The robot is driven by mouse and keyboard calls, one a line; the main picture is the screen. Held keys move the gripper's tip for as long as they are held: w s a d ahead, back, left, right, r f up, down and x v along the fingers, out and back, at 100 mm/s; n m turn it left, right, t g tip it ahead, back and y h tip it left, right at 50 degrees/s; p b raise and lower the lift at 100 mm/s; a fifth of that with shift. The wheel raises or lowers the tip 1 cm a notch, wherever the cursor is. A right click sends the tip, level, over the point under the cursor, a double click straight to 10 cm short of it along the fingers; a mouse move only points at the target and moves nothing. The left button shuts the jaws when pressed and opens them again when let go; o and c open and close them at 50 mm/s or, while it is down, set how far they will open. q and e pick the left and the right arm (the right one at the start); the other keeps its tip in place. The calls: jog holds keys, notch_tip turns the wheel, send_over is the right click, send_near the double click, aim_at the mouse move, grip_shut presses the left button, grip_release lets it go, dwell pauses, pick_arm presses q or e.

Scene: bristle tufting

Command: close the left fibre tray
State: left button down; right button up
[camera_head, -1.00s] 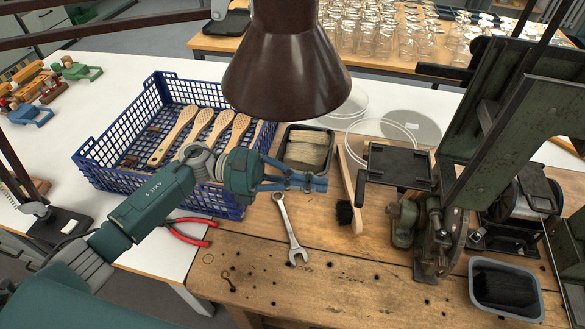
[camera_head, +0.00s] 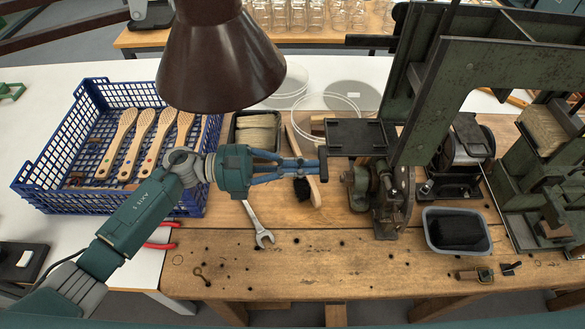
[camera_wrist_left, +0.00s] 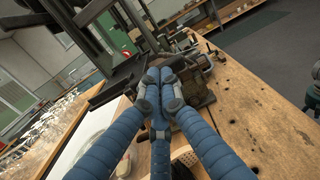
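The left fibre tray (camera_head: 233,128) is a small dark tray with pale tan fibres (camera_head: 257,130) inside, beside the blue crate. Its top looks uncovered; I see no lid on it. My left gripper (camera_head: 321,164) is to the right of the tray and nearer to me, over the wooden bench and above a brush. In the left wrist view the blue fingers (camera_wrist_left: 159,75) come together at the tips, with nothing seen between them. My right gripper is not in view.
A blue crate (camera_head: 60,200) holds several brush handles. A brown lamp shade (camera_head: 220,60) hangs in front. A brush (camera_head: 302,188), a wrench (camera_head: 258,226) and a green machine (camera_head: 440,85) are close by. A grey tray (camera_head: 436,248) holds black bristles.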

aim_at(353, 146)
pick_arm(q)
jog(key=d+b, duration=0.4)
jog(key=d, duration=0.7)
jog(key=shift+d, duration=0.3)
jog(key=shift+r, duration=0.1)
